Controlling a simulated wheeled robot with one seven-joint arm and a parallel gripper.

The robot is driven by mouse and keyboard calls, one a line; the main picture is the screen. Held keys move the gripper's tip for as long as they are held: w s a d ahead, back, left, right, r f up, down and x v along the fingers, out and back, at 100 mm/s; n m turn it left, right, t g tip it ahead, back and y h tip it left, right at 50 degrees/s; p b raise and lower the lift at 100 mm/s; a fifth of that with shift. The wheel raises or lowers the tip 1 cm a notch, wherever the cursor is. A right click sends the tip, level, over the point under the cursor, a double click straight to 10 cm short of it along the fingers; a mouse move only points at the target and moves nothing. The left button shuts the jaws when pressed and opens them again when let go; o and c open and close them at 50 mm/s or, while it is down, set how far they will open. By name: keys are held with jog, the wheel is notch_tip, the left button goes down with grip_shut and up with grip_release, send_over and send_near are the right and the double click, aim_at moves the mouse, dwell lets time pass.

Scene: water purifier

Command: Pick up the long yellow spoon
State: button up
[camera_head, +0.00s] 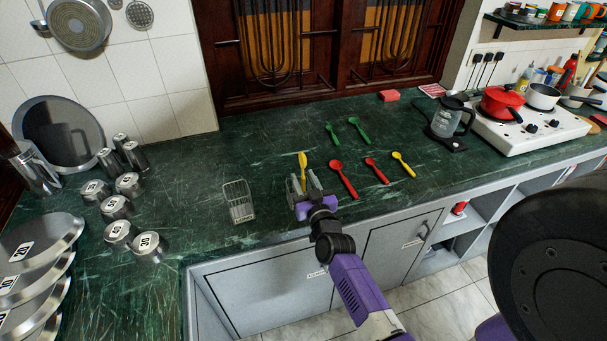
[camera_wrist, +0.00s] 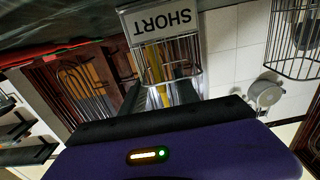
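In the head view my gripper (camera_head: 305,184) is over the front of the counter, its grey fingers spread apart. A yellow spoon (camera_head: 302,159) shows just beyond and between the fingertips, bowl at the far end. The gripper hides its lower end. In the wrist view the yellow spoon (camera_wrist: 162,92) shows between my fingers, partly behind the bars of a wire basket labelled SHORT (camera_wrist: 160,22). I cannot tell whether it is inside or behind that basket. A second, shorter-looking yellow spoon (camera_head: 403,164) lies to the right.
Red spoons (camera_head: 343,179) (camera_head: 377,171) lie right of my gripper, and green spoons (camera_head: 332,132) (camera_head: 358,128) behind. Another wire basket (camera_head: 238,201) stands at left and shows in the wrist view (camera_wrist: 295,40). Numbered weights (camera_head: 117,207) stand farther left. The stove (camera_head: 530,128) is at right.

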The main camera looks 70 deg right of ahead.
aim_at(302, 177)
jog(key=shift+x, duration=1.75)
grip_shut()
jog(key=shift+r, duration=0.1)
jog(key=shift+r, duration=0.1)
